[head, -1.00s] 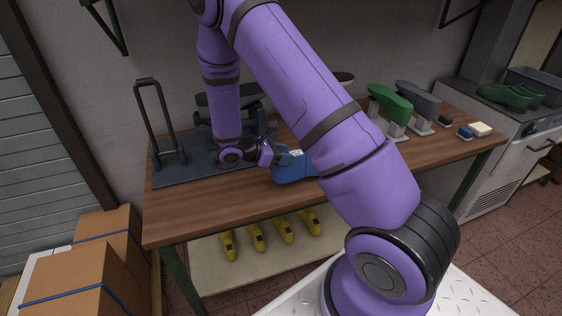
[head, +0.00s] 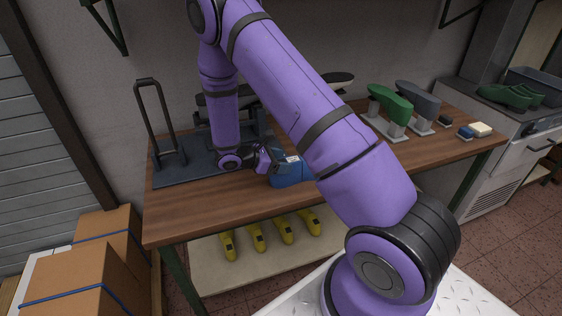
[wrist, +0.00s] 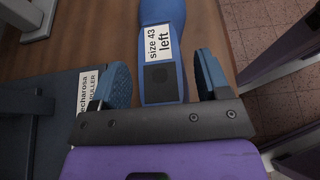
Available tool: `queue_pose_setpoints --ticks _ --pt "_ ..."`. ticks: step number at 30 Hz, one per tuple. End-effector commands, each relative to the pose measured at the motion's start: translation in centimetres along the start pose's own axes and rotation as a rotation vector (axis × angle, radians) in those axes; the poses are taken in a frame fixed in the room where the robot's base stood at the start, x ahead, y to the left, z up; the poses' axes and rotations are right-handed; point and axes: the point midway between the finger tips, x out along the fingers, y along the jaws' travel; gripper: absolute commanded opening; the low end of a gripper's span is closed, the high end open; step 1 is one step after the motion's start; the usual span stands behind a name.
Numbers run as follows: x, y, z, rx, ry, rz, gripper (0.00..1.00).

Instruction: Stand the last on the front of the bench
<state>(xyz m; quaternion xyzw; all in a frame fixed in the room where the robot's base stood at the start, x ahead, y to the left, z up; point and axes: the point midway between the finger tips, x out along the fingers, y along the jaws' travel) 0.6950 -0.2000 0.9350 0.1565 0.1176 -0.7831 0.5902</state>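The blue last (head: 287,174) is at the front part of the wooden bench (head: 215,205), partly hidden behind my arm in the head view. It appears upright with its underside at the bench top, though I cannot see clear contact. In the wrist view the last (wrist: 162,14) shows a white label reading "size 43 left" and a dark square on its near end. My gripper (wrist: 160,82) is open, with one blue-padded finger on each side of that end and a narrow gap at both sides. In the head view my gripper (head: 272,161) is at the last's left end.
Green (head: 391,103) and grey (head: 416,98) lasts stand on supports at the right. Yellow lasts (head: 257,237) lie on the lower shelf. Bench in front of the mat is clear.

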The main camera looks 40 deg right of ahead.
Motion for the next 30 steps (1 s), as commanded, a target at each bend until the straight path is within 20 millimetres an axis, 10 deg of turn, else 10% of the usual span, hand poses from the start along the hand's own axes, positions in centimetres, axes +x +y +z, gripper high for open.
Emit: queue_pose_setpoints --ticks 8,30 --pt "-0.7 0.0 0.0 0.001 -0.001 0.002 0.7" --pt "-11.8 0.0 0.0 0.001 0.0 0.001 0.7"
